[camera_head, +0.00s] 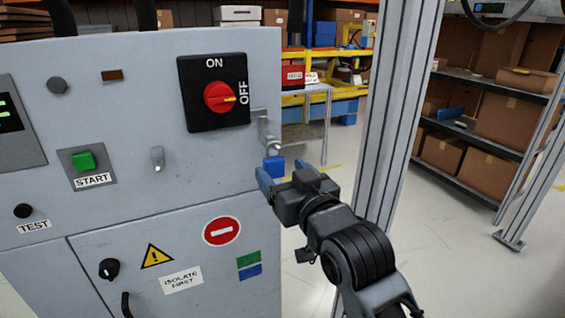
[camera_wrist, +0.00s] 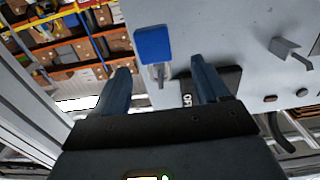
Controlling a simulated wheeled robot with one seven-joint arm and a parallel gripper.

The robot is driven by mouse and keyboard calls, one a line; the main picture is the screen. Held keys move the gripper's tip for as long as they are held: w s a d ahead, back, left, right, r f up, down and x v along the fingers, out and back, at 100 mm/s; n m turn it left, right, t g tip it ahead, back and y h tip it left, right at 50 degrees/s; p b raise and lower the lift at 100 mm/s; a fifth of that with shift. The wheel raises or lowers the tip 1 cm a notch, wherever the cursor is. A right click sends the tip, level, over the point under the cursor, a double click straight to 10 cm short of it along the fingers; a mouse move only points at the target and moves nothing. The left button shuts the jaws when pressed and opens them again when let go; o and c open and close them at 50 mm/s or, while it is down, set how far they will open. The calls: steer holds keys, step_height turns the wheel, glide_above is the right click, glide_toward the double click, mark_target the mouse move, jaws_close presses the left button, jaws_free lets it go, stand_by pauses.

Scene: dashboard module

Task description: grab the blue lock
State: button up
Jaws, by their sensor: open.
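The blue lock (camera_head: 274,167) hangs at the right edge of the grey cabinet, below a small metal bracket (camera_head: 268,135). In the wrist view the blue lock (camera_wrist: 152,45) shows its flat blue body beyond my fingertips, with its metal shackle extending down the picture between the fingers. My gripper (camera_head: 279,175) is open beside the lock in the head view. In the wrist view my gripper (camera_wrist: 160,68) has its two blue-grey fingers spread, with nothing clamped between them. Whether a finger touches the lock cannot be told.
A red rotary switch (camera_head: 219,97) on a black plate sits left of the bracket. A green START button (camera_head: 84,161) and a small metal peg (camera_head: 157,159) are on the same panel. A grey upright post (camera_head: 399,110) stands right of my gripper. Shelves with boxes stand behind.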

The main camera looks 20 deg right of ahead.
mark_target(276, 162)
steer(key=w, duration=0.3)
steer(key=w+p, duration=0.1)
steer(key=shift+w+d+r, duration=0.1)
steer(key=shift+w+d, duration=0.1)
steer(key=shift+d, duration=0.1)
steer(key=shift+w, duration=0.5)
steer(key=shift+c, duration=0.4)
steer(key=c, duration=1)
